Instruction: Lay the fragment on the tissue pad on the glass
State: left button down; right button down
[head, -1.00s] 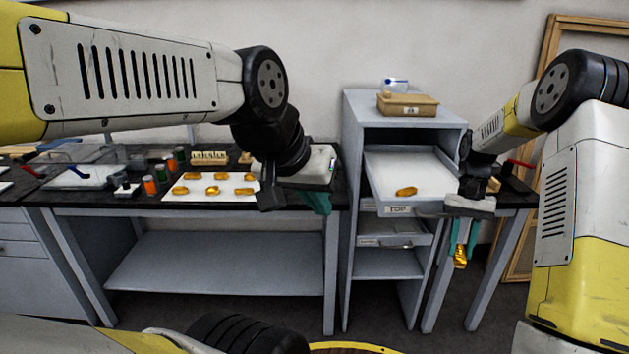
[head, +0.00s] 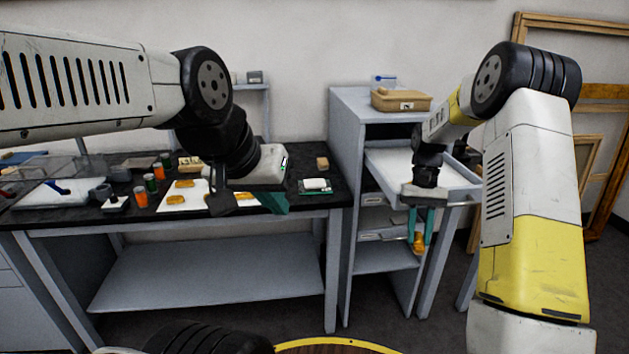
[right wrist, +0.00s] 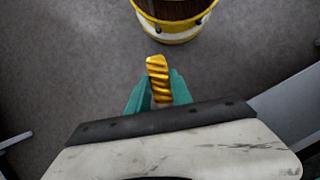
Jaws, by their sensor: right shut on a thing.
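A ridged golden fragment (head: 418,242) is in my right gripper (head: 420,236), hanging in front of the cabinet. In the right wrist view, the fragment (right wrist: 158,80) sticks out past the teal fingers, above the floor. A small white tissue pad (head: 317,183) lies on a green-edged glass plate (head: 305,192) on the black bench, left of the cabinet. My right gripper is to the right of the pad and apart from it. My left gripper (head: 254,202) is over the bench, left of the pad; its finger gap is not clear.
A grey cabinet (head: 343,150) has its top drawer (head: 460,188) pulled out, partly hidden by my right arm. A white sheet with golden pieces (head: 175,200), jars (head: 140,197) and a small wooden block (head: 322,162) are on the bench. A tan box (head: 400,100) tops the cabinet.

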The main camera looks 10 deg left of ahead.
aim_at(314, 182)
jog(key=j, duration=0.55)
jog(key=i+l, duration=0.15)
jog(key=i, duration=0.25)
jog(key=i+l, duration=0.1)
jog(key=i, duration=0.25)
jog(key=i+l, duration=0.3)
jog(key=i+u, duration=0.05)
jog(key=i, duration=0.05)
